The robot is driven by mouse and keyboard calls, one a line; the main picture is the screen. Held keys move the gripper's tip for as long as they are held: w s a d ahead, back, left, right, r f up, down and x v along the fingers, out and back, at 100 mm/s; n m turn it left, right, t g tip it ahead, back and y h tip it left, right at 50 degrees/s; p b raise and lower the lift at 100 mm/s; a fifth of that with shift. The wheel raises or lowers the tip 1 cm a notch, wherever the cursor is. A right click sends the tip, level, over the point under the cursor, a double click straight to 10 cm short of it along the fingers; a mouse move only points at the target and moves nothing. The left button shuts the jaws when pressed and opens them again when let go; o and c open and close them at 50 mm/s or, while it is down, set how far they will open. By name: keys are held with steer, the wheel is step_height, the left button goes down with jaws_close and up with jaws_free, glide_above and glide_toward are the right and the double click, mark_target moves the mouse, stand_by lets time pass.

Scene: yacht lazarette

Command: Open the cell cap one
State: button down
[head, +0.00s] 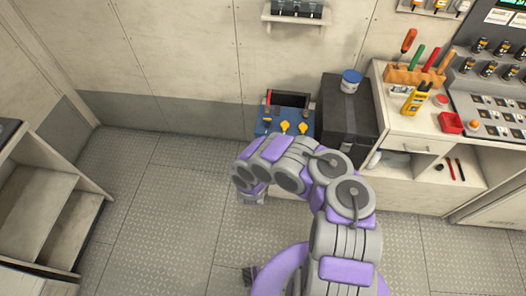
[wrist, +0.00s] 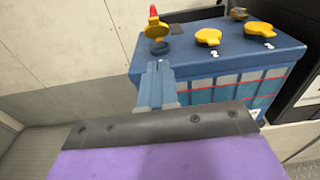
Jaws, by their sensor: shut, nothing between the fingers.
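A blue battery (wrist: 235,55) with yellow cell caps stands by the wall; it also shows in the head view (head: 266,128). The left cap (wrist: 157,29) is tilted up, with a dark round opening (wrist: 160,48) below it. The middle cap (wrist: 208,37) and right cap (wrist: 260,29) lie flat on the top. Small white marks beside the caps are too small to read surely. My gripper (wrist: 158,68) is shut and empty, its tips just in front of the left cap's opening at the battery's near edge. Whether they touch the battery I cannot tell.
A red terminal (wrist: 153,10) stands behind the left cap. A black box (head: 347,115) with a blue-lidded tub (head: 351,81) stands right of the battery. A workbench (head: 400,122) holds tools. Open floor (head: 150,190) lies to the left.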

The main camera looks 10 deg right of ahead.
steer(key=w, duration=0.1)
steer(key=w+d+r, duration=0.1)
steer(key=w, duration=0.3)
steer(key=shift+d+r+b, duration=0.25)
steer(key=shift+r+b, duration=0.05)
steer(key=shift+b, duration=0.05)
steer(key=shift+w+d+r, duration=0.2)
steer(key=shift+w+r, duration=0.25)
steer(key=shift+r, duration=0.05)
steer(key=shift+a, duration=0.1)
